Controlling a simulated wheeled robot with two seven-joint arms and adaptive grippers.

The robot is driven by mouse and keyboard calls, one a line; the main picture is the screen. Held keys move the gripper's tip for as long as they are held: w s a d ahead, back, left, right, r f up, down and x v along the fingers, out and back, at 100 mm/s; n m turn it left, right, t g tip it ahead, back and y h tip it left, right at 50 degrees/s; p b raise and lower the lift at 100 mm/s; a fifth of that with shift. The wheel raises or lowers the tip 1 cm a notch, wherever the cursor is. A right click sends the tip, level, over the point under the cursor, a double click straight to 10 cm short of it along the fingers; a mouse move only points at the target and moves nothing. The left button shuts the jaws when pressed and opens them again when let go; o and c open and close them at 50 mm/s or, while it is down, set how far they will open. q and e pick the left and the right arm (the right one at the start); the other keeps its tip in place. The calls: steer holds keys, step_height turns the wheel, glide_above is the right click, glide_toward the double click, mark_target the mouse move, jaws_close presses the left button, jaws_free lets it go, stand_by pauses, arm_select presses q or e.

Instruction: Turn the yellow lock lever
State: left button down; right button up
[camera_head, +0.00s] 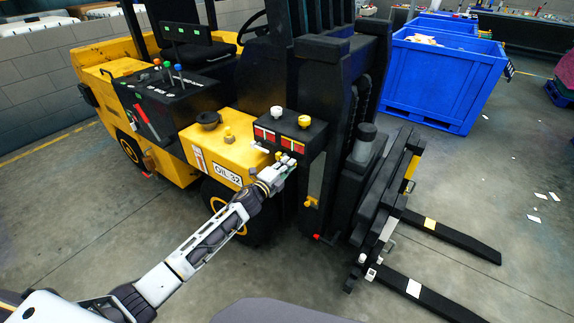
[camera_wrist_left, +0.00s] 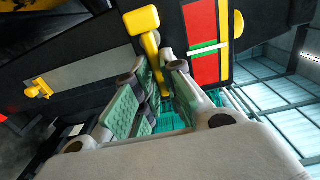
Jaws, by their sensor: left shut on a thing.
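The yellow lock lever (camera_wrist_left: 150,46) is on the black panel of the forklift, beside a red and green gauge (camera_wrist_left: 206,50). In the left wrist view its broad end is at the top and its stem runs down between my fingers. My left gripper (camera_wrist_left: 158,78) is shut on the stem; the fingers hide its lower part. In the head view my left gripper (camera_head: 284,166) is at the front of the black gauge box (camera_head: 295,136), and the lever is mostly hidden there. My right gripper is not in view.
The yellow forklift (camera_head: 215,138) stands close ahead, with its black mast and forks (camera_head: 455,238) to the right. A second yellow handle (camera_head: 311,203) sits lower on the mast side. A blue crate (camera_head: 440,85) stands behind. The floor at right is mostly clear, with scattered white scraps.

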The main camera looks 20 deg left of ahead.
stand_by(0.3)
arm_select(q)
steer(key=c, duration=1.5)
jaws_free()
steer(key=shift+v, duration=6.05)
steer(key=shift+n, duration=0.3)
